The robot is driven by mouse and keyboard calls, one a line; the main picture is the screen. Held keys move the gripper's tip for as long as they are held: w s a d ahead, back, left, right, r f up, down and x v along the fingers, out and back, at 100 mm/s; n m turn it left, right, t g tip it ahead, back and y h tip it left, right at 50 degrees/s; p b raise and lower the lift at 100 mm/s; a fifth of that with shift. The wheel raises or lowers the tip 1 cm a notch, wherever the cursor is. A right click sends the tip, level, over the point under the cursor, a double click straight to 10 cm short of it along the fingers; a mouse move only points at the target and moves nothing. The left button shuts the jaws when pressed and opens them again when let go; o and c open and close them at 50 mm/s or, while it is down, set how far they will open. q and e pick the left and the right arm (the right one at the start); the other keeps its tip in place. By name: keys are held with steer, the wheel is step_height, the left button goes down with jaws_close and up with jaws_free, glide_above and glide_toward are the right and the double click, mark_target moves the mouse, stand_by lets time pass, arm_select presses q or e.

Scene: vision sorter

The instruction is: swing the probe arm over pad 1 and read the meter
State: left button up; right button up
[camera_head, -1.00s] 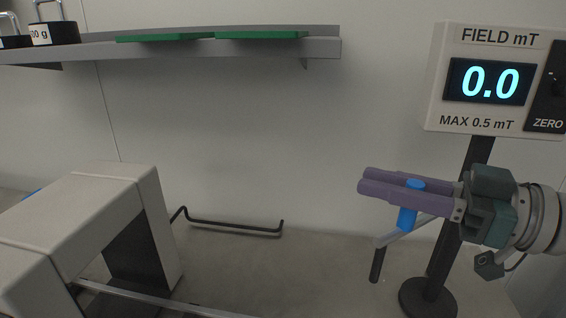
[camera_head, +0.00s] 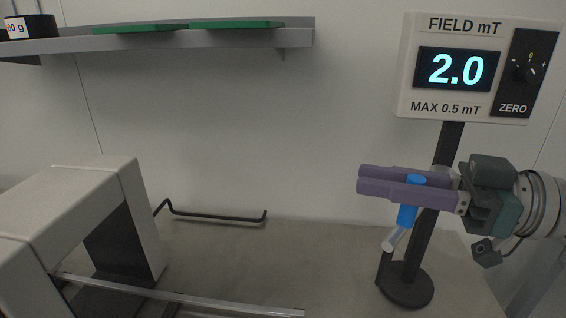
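The meter (camera_head: 455,68) stands upright at the upper right, labelled FIELD mT and MAX 0.5 mT. Its display reads 2.0. The probe arm's grey bar (camera_head: 396,237) shows foreshortened beside the meter's black post, with a dark probe tip (camera_head: 383,268) hanging below its end. A blue handle (camera_head: 407,212) rises from the bar. My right gripper (camera_head: 361,179) comes in from the right, its purple fingers closed on either side of the blue handle. My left gripper is out of view. I cannot make out a pad marked 1.
A ZERO knob (camera_head: 525,72) is on the meter's right side. A grey shelf (camera_head: 200,43) holds green plates (camera_head: 237,24) and a black weight (camera_head: 40,26). A pale arch-shaped housing (camera_head: 75,195) with a metal rail (camera_head: 180,298) stands at left. A black bent rod (camera_head: 215,218) lies behind it.

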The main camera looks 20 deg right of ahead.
steer(key=shift+o, duration=1.4)
steer(key=shift+a, duration=0.3)
steer(key=shift+o, duration=0.8)
steer(key=shift+d, duration=0.1)
steer(key=v, duration=1)
